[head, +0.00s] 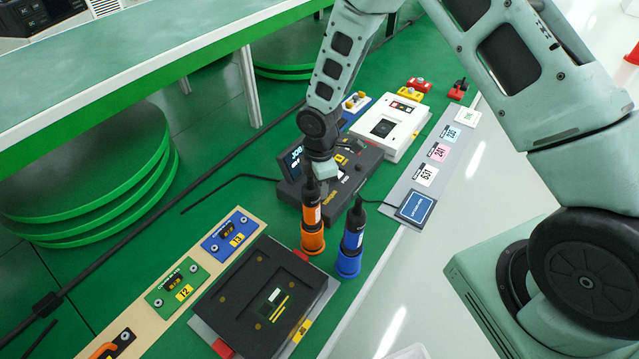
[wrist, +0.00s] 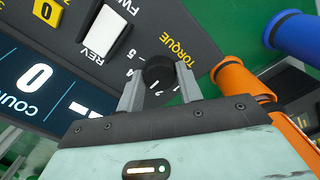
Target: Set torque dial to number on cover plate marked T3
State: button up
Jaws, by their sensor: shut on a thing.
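My gripper (head: 326,172) reaches down onto the dark control box (head: 345,195). In the wrist view its two grey fingers (wrist: 159,88) stand on either side of the black torque dial (wrist: 158,70) and are shut on it. Printed numbers ring the dial beside the yellow word TORQUE; 4 and 5 show, others are partly covered, and I cannot make out a pointer. A green cover plate (head: 176,283) with a label like 12 or T2 lies nearer. Their finer markings are too small to read.
An orange driver (head: 312,230) and a blue driver (head: 351,245) stand close to the box. The FWD/REV switch (wrist: 105,30) and the lit count display (wrist: 35,85), showing 0, are beside the dial. A black case (head: 262,300) lies in front.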

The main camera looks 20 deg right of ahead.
dwell(0.4)
jog(key=o, duration=1)
jog(key=shift+r, duration=0.1)
notch_tip(320, 180, up, 17)
jog(key=shift+r+b, duration=0.15)
jog(key=shift+b, duration=0.6)
jog(key=s+a+r+m, duration=0.2)
jog(key=s+m, duration=0.1)
jog(key=s, duration=0.6)
jog(key=s+a+r+m, duration=0.2)
jog(key=s+r+m, duration=0.1)
jog(key=s, duration=0.6)
jog(key=s+a+r+m, duration=0.2)
jog(key=s+r+m, duration=0.1)
jog(key=s, duration=0.6)
jog(key=shift+s+m+y, duration=0.15)
jog(key=shift+m+y, duration=0.15)
jog(key=shift+m, duration=0.3)
